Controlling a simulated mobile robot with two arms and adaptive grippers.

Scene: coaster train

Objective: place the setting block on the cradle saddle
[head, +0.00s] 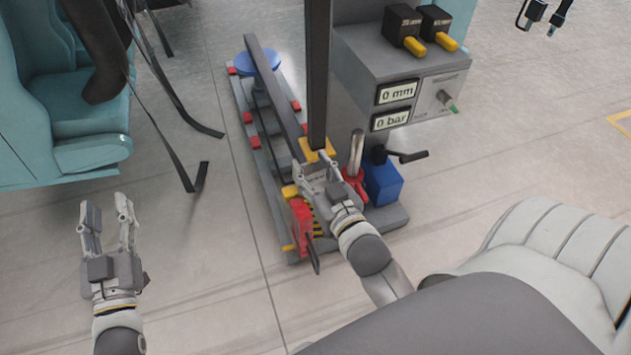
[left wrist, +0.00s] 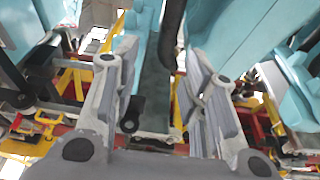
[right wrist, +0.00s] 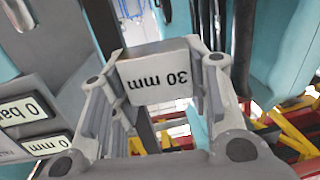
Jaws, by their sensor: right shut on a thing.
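The setting block (right wrist: 158,75) is a pale grey block marked "30 mm", which reads upside down in the right wrist view. My right gripper (right wrist: 158,85) is shut on it, with a finger at each side. In the head view my right gripper (head: 317,168) is over the near part of the grey cart, close beside a dark upright post (head: 318,75). A yellow piece (head: 318,151) shows just beyond its fingertips. I cannot tell which part is the cradle saddle. My left gripper (head: 107,212) is open and empty over bare floor; its spread fingers show in the left wrist view (left wrist: 160,85).
A grey console (head: 400,70) with "0 mm" and "0 bar" displays stands right of the post. A long dark bar (head: 275,90), a blue disc (head: 262,60) and a red jack (head: 302,222) are on the cart. Teal seats (head: 75,110) with hanging straps stand left.

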